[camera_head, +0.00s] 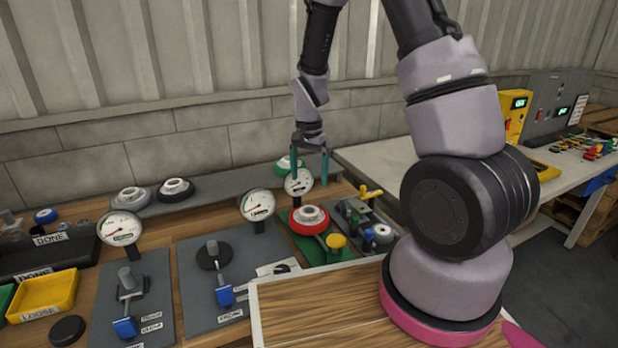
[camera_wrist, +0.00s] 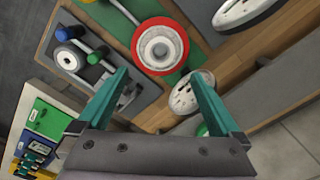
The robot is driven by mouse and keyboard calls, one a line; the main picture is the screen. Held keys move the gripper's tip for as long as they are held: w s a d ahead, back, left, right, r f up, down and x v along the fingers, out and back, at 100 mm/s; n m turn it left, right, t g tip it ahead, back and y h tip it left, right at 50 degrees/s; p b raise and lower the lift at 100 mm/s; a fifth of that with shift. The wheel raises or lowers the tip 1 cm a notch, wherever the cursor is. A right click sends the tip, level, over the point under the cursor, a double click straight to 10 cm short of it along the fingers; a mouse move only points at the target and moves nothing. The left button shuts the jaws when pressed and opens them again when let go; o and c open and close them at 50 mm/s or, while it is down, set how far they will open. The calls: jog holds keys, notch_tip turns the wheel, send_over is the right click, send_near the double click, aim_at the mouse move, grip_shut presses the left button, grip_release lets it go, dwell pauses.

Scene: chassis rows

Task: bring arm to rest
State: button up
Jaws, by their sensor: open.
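My gripper (camera_head: 311,165) hangs from the arm above the back of the wooden workbench, pointing down. Its two teal fingers are spread apart with nothing between them in the head view. In the wrist view my gripper (camera_wrist: 160,85) is also open. Below it are a gauge with a white dial (camera_head: 298,182) and a red-rimmed wheel with a pale hub (camera_head: 309,217) on a green plate. The red wheel also shows in the wrist view (camera_wrist: 178,27), beyond the fingertips. I cannot tell whether a finger touches the gauge.
Grey plates with fixtures (camera_head: 215,257) and more gauges (camera_head: 257,205) stand to the left. A yellow tray (camera_head: 43,296) marked "LOOSE" is at far left. A pale side table (camera_head: 385,158) with a yellow device (camera_head: 513,115) stands right. The wall is close behind.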

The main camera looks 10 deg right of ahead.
jog(key=shift+r, duration=0.1)
jog(key=s+d+r+n+t+y, duration=0.1)
jog(key=s+d+r+t, duration=0.15)
jog(key=r, duration=0.65)
jog(key=s+d+r+n+t, duration=0.1)
jog(key=s+r, duration=0.3)
jog(key=r, duration=0.5)
jog(key=s+d+r+t+y, duration=0.1)
jog(key=s+r, duration=0.3)
jog(key=r, duration=0.5)
jog(key=s+d+r+n+t, duration=0.1)
jog(key=s+r+t, duration=0.1)
jog(key=s+r, duration=0.3)
jog(key=s, duration=0.3)
jog(key=shift+s+d+n+t, duration=0.15)
jog(key=shift+s+n+t, duration=0.15)
jog(key=shift+n+t, duration=0.1)
jog(key=shift+r, duration=0.1)
